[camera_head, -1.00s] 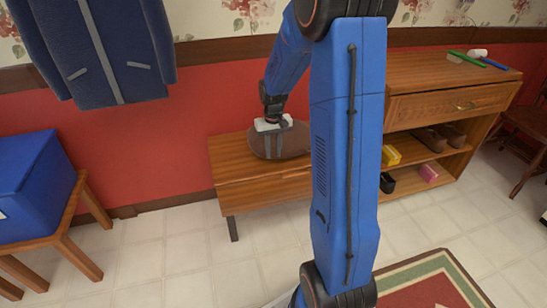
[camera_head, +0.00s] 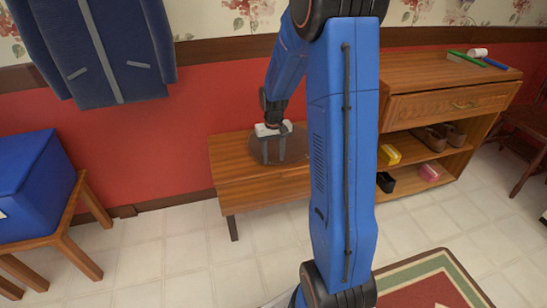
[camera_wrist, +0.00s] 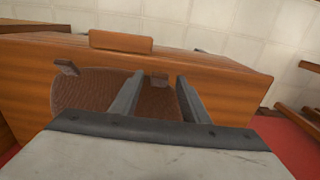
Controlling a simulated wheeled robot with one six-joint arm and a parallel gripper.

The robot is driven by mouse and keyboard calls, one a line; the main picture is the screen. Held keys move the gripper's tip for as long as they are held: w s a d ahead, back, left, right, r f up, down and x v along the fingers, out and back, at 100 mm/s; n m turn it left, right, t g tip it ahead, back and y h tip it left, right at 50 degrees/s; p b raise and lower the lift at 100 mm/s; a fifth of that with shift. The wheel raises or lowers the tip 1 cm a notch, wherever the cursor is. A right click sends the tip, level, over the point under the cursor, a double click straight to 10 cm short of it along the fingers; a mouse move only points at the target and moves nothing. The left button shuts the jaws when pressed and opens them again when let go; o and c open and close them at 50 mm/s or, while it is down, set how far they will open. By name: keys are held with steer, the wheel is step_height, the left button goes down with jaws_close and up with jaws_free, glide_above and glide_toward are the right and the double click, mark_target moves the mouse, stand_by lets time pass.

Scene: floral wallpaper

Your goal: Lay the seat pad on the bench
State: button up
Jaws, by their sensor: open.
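The round brown seat pad (camera_head: 296,146) lies on the wooden bench (camera_head: 232,170), against the red wall. In the wrist view the pad (camera_wrist: 85,92) shows a woven brown surface, with the bench wood (camera_wrist: 225,78) around it. My gripper (camera_head: 274,160) is over the pad with its fingers pointing down. The fingers are apart, and the wrist view shows nothing held between my fingertips (camera_wrist: 159,80). I cannot tell whether the fingertips touch the pad. My gripper and arm hide part of the pad and the bench's right end.
A wooden shelf unit (camera_head: 455,80) with shoes and small boxes stands right of the bench. A blue box (camera_head: 35,185) sits on a wooden stand at the left. A dark coat (camera_head: 95,45) hangs above. The tiled floor before the bench is clear; a rug lies front right.

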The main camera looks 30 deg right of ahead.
step_height(320, 180, up, 10)
steer(key=s+a+r+t, duration=0.1)
steer(key=s+a+r, duration=0.4)
steer(key=s+r, duration=0.15)
steer(key=s+a+r+n+t, duration=0.1)
steer(key=s+a, duration=0.4)
steer(key=s, duration=0.7)
steer(key=s+a+r+n+t, duration=0.2)
steer(key=s+a+r, duration=0.2)
steer(key=s, duration=0.7)
steer(key=shift+s+a+t, duration=0.35)
steer(key=shift+a+t, duration=0.05)
steer(key=shift+a, duration=0.5)
steer(key=shift+r, duration=0.1)
